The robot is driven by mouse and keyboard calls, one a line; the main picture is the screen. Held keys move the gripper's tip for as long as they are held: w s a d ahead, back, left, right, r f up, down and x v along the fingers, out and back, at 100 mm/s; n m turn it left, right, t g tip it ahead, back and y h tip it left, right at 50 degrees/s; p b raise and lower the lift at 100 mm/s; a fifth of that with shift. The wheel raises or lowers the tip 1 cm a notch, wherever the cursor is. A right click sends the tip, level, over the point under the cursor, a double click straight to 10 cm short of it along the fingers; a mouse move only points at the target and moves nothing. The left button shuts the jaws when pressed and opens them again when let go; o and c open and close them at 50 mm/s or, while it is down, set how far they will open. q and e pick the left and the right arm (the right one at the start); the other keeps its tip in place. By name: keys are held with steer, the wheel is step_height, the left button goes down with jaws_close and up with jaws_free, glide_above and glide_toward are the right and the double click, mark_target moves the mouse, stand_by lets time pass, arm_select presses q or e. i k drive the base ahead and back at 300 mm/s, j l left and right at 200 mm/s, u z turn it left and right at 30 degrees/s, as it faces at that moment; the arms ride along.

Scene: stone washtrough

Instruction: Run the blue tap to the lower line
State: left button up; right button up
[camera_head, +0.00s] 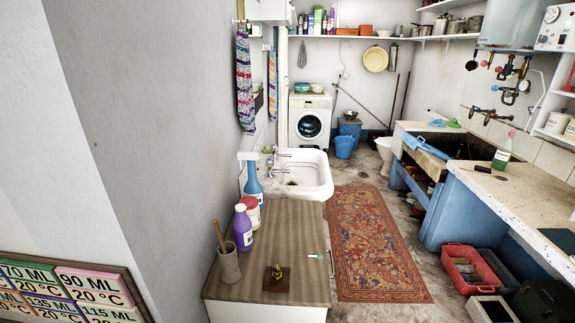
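Wall taps (490,115) stick out above the stone washtrough (455,140) at the right. Pipes with several small valves (505,70) hang above them; some handles look red. A white sink (312,178) with chrome taps (280,154) stands left of centre. Neither of my grippers is in view.
A board (70,290) with ML and 20 °C labels is at the lower left. A wooden-topped cabinet (290,225) bears bottles and a pot. A patterned rug (375,245) covers the floor's middle. A red crate (460,265) and a blue bucket (344,147) stand on the floor.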

mark_target(268, 163)
steer(key=i+l, duration=0.1)
steer(key=l, duration=0.4)
steer(key=i+l, duration=0.1)
steer(key=l, duration=0.4)
steer(key=i+l, duration=0.1)
steer(key=l, duration=0.4)
steer(key=i+l+u, duration=0.1)
steer(key=l, duration=0.4)
steer(key=i+l, duration=0.25)
steer(key=i, duration=0.25)
steer(key=i+l, duration=0.2)
steer(key=i, duration=0.25)
steer(key=i+l, duration=0.25)
steer(key=i, duration=0.25)
steer(key=j+u, duration=0.05)
